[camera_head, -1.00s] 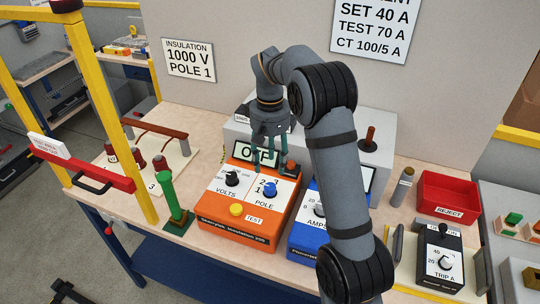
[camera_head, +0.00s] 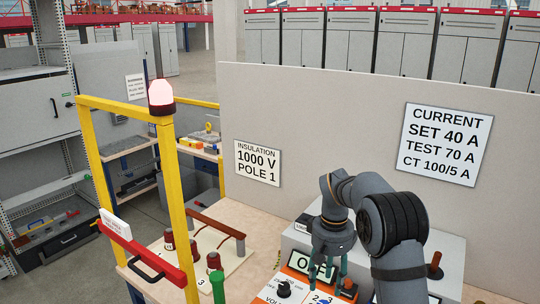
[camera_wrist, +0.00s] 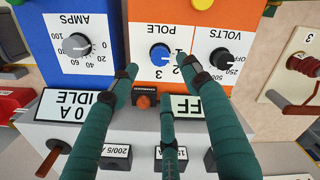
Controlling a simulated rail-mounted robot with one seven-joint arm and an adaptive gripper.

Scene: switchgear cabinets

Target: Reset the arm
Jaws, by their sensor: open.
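My gripper (camera_head: 328,268) hangs from my raised arm in front of the orange insulation tester (camera_head: 268,293). In the wrist view its three teal fingers (camera_wrist: 160,85) are spread apart with nothing between them. They are over the tester's front, near the blue POLE knob (camera_wrist: 161,54) and a small orange-red button (camera_wrist: 144,101). The black VOLTS knob (camera_wrist: 220,58) is beside them. The tester's display (camera_head: 300,263) is partly hidden by a finger and seems to read OFF. The blue AMPS unit (camera_wrist: 69,17) shows 0 A IDLE on its display (camera_wrist: 70,105).
A yellow frame (camera_head: 98,190) with a lit lamp (camera_head: 161,96) and red bar (camera_head: 145,254) stands at left. A grey panel behind the bench carries signs reading INSULATION 1000 V POLE 1 (camera_head: 257,163) and CURRENT SET 40 A (camera_head: 444,144). Grey cabinets (camera_head: 346,45) line the back.

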